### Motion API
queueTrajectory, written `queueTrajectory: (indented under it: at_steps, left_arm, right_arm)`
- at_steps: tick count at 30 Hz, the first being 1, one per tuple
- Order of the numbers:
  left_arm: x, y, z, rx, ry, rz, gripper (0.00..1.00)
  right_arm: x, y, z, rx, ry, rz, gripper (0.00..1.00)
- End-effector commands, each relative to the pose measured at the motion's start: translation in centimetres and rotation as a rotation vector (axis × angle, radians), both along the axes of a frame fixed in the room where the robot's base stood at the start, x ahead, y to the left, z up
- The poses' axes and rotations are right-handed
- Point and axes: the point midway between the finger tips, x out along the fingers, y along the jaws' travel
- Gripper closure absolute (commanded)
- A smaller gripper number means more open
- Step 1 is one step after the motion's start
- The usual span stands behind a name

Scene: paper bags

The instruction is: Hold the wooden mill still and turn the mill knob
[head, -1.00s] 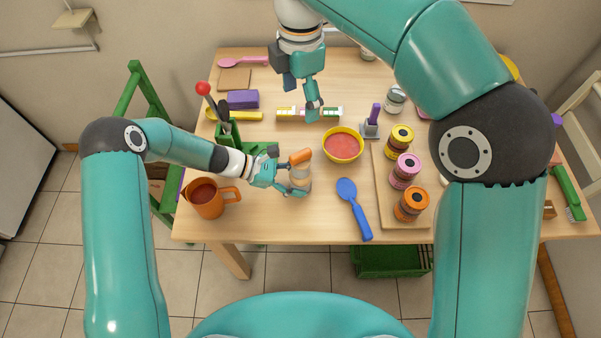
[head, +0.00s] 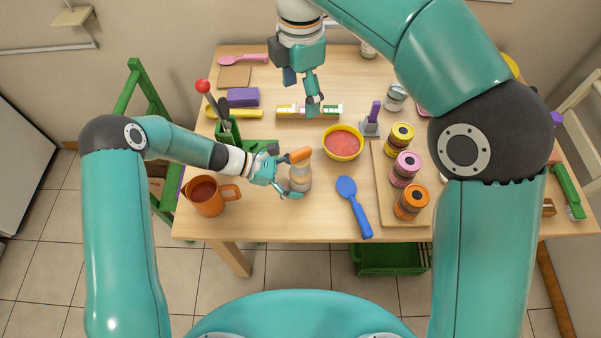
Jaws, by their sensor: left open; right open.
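The wooden mill (head: 300,178) stands upright near the table's front middle. An orange piece, apparently the mill knob (head: 300,155), is at its top. My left gripper (head: 287,178) is open at the mill's left side, with a lower finger near its base. I cannot tell whether it touches the mill. My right gripper (head: 314,107) is open and empty farther back, over a striped white, green and yellow bar, well apart from the mill.
A yellow bowl with red contents (head: 343,155) stands right of and behind the mill. A blue spoon (head: 354,207) lies to its right. An orange mug (head: 208,196) stands left. A wooden board (head: 394,219) carries stacked jars. A green holder (head: 258,144) is behind my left gripper.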

Motion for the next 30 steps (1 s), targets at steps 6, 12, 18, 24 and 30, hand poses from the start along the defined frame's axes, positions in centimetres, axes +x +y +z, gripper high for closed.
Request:
queueTrajectory:
  at_steps: [6, 12, 18, 24, 30]
  left_arm:
    - [0.0, 0.3, 0.1, 0.0, 0.0, 0.001, 0.1]
    - [0.1, 2.3, 1.2, 0.0, -0.002, 0.004, 0.1]
    - [0.1, 5.8, 3.1, 0.001, -0.002, 0.004, 0.1]
    - [0.2, 9.0, 4.8, 0.0, -0.002, 0.004, 0.1]
    - [0.1, 10.4, 5.6, 0.0, 0.0, 0.001, 0.1]
  right_arm:
    - [0.0, 0.0, 0.0, 0.0, 0.0, 0.0, 0.21]
    - [0.0, 0.0, 0.0, 0.0, 0.0, 0.0, 0.21]
    - [0.0, 0.0, 0.0, 0.0, 0.0, 0.0, 0.21]
    - [0.0, 0.0, 0.0, 0.0, 0.0, 0.0, 0.21]
    - [0.0, 0.0, 0.0, 0.0, 0.0, 0.0, 0.21]
